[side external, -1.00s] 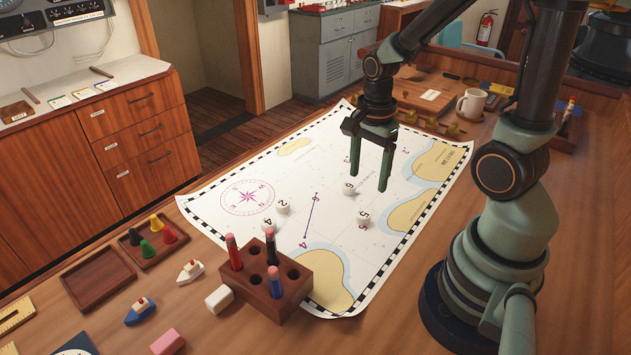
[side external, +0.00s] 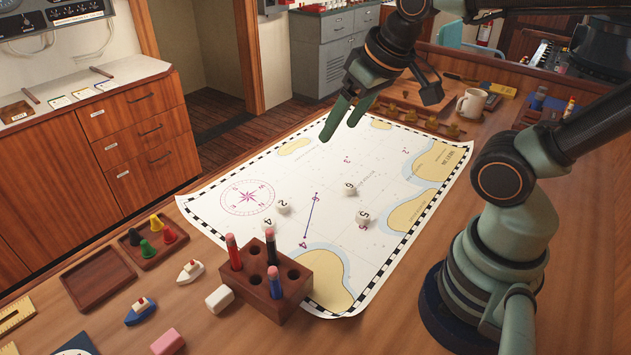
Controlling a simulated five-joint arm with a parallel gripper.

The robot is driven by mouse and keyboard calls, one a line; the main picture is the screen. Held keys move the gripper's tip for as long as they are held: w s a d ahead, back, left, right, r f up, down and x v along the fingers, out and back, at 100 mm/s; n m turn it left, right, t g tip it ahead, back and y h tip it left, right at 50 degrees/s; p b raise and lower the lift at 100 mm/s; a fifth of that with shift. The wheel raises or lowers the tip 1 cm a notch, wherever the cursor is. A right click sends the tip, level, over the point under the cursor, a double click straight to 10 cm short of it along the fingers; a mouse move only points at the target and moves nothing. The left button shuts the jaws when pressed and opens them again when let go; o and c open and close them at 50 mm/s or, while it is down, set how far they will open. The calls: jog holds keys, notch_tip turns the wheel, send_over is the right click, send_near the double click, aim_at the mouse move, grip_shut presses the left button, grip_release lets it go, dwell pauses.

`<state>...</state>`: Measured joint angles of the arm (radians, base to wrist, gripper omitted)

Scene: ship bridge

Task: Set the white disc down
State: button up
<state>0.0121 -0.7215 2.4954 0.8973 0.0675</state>
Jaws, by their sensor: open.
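Several small white discs with black numbers stand on the chart (side external: 318,258). The disc marked 6 (side external: 350,190) is near the chart's middle, with the disc marked 5 (side external: 363,217) just below it. The discs marked 2 (side external: 283,208) and 4 (side external: 267,224) are further left, close together. I cannot tell from the picture which one the task names. My gripper (side external: 339,132) is open and empty, raised and tilted above the chart's far part, well clear of the discs.
A wooden block with pencils (side external: 266,286) stands at the chart's near edge. Left of it are an eraser (side external: 219,298), toy boats (side external: 190,271) and a tray of coloured pegs (side external: 153,241). A mug (side external: 471,104) stands at the far right. The chart's middle is mostly clear.

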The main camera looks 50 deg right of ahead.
jog(key=shift+a+r+n, duration=0.15)
jog(key=shift+r+n, duration=0.1)
jog(key=shift+n, duration=0.25)
